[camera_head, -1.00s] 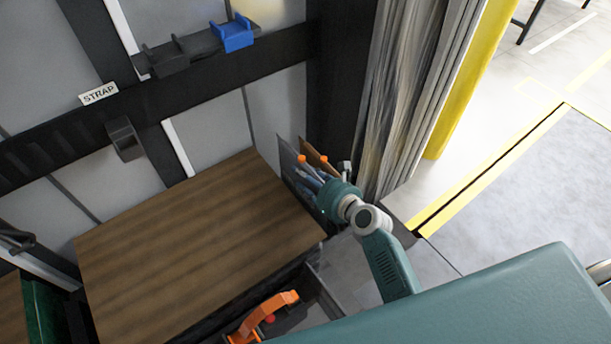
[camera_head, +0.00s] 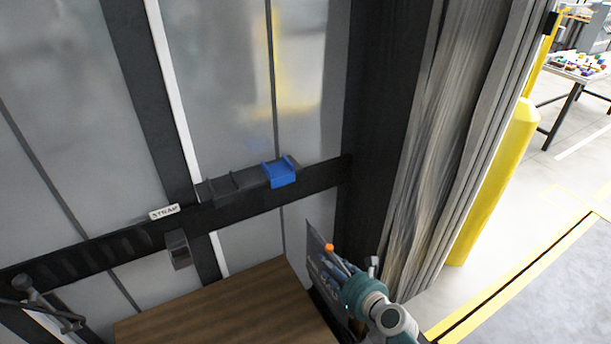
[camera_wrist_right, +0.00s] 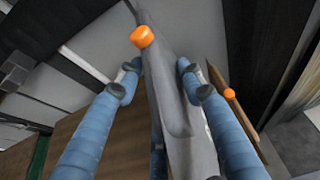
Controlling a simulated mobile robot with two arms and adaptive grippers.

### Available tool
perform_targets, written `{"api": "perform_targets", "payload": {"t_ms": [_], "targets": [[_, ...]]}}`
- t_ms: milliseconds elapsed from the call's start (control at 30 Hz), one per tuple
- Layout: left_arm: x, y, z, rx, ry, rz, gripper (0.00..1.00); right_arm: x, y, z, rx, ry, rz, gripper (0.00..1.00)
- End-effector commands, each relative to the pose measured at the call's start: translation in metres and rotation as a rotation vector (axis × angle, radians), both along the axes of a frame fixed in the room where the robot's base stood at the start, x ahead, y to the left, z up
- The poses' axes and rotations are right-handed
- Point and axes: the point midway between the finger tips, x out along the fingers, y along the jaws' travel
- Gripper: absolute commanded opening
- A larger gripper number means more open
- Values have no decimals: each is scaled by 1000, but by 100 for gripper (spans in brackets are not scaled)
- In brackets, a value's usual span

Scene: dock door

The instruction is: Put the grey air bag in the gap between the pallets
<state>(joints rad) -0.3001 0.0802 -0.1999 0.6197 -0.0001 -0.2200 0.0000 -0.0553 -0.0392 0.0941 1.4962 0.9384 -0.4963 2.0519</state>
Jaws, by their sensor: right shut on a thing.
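The grey air bag (camera_wrist_right: 172,100), a thin grey sheet with an orange cap, runs between the two blue fingers of my right gripper (camera_wrist_right: 160,75), which is shut on it. In the head view the grey bag (camera_head: 317,238) stands upright past the right end of a brown wood-topped load (camera_head: 225,308), with my right gripper (camera_head: 337,268) at its edge. The wood top (camera_wrist_right: 118,140) lies left of the bag in the wrist view. The gap between the pallets cannot be made out now. My left gripper is out of view.
A brown panel (camera_wrist_right: 241,115) with an orange cap stands right of the grey bag. A dark wall rail (camera_head: 120,245) carries a blue bracket (camera_head: 279,173) and a STRAP label (camera_head: 164,212). A curtain (camera_head: 430,150) and yellow post (camera_head: 500,170) stand at the right.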

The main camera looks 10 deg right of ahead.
Motion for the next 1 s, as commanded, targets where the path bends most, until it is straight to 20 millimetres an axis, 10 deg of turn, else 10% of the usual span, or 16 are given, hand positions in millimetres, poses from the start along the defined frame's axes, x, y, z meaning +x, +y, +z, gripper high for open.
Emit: {"api": "perform_targets", "payload": {"t_ms": [467, 1000], "targets": [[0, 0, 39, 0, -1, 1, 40, 1, 0, 57, 3, -7, -2, 0], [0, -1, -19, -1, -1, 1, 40, -32, -71, 92, -10, -6, 66, 0]]}}
